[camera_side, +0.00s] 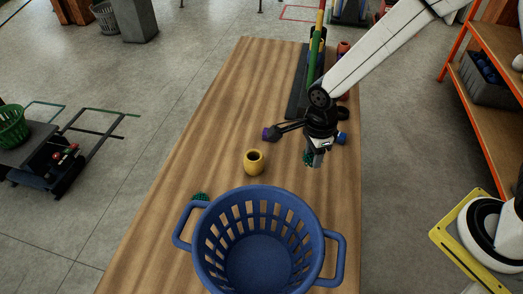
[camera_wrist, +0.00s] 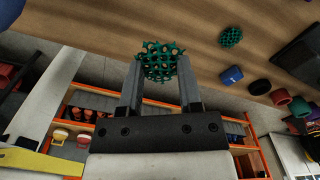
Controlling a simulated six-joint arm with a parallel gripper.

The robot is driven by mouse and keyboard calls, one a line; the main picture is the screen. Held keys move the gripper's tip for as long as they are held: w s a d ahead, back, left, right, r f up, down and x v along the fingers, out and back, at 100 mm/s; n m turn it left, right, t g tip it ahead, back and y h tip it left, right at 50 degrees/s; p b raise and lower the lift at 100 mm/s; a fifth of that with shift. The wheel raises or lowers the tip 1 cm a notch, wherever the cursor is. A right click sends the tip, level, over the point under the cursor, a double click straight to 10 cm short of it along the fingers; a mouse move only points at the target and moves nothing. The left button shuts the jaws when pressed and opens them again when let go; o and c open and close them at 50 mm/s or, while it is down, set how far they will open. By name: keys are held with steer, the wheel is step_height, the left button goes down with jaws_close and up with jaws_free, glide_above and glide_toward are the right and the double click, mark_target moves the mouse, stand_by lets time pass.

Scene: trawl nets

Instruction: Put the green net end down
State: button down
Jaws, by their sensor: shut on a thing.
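My gripper (camera_side: 316,160) points down over the right part of the wooden table, right of the yellow pot. It is shut on a green net end (camera_side: 308,157), a small open-mesh piece. In the wrist view the net end (camera_wrist: 160,60) sits between the two fingertips (camera_wrist: 160,72). It appears to be above the tabletop, but the exact gap is hard to tell. Another green net piece (camera_side: 201,197) lies on the table by the basket's left handle. A green net piece also lies on the wood in the wrist view (camera_wrist: 230,37).
A blue slotted basket (camera_side: 335,240) stands at the near end of the table (camera_side: 225,110). A yellow pot (camera_side: 254,162) stands behind it. A purple-ended object (camera_side: 270,133) and a blue object (camera_side: 342,138) lie near my gripper. The table's left side is clear.

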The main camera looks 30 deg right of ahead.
step_height(320, 180, up, 7)
steer(key=s+a+n, duration=0.4)
steer(key=a, duration=0.5)
steer(key=n, duration=0.4)
glide_above(271, 263)
step_height(271, 263, down, 12)
steer(key=shift+r, duration=0.25)
steer(key=shift+f+m, duration=0.1)
steer(key=shift+m, duration=0.2)
steer(key=shift+f, duration=2.75)
steer(key=shift+f, duration=2.1)
